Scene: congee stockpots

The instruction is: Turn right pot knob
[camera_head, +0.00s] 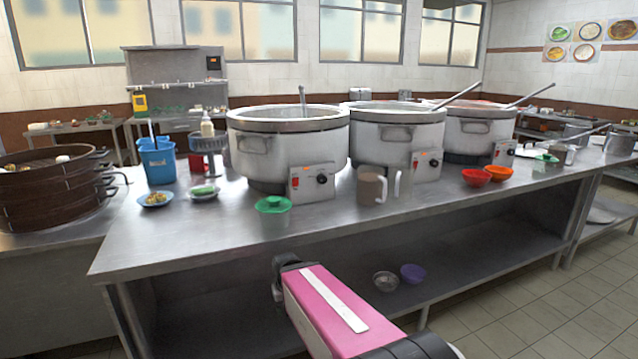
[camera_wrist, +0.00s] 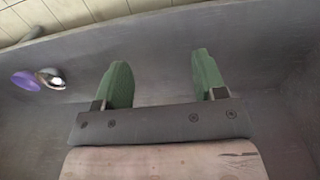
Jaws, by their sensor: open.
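Three big white stockpots stand in a row on the steel counter. The right pot (camera_head: 476,135) is the farthest, with a ladle handle sticking out of it. Its control box (camera_head: 504,152) faces the front and carries a small dark knob (camera_head: 511,152). My gripper (camera_wrist: 162,62) shows in the wrist view with two green fingers apart and nothing between them. In the head view my arm is low in front of the counter, far to the left of the right pot's knob. The fingers cannot be made out there. The knob is not in the wrist view.
The left pot (camera_head: 288,143) and middle pot (camera_head: 397,138) have similar control boxes. A purple bowl (camera_head: 412,273) lies on the lower shelf.

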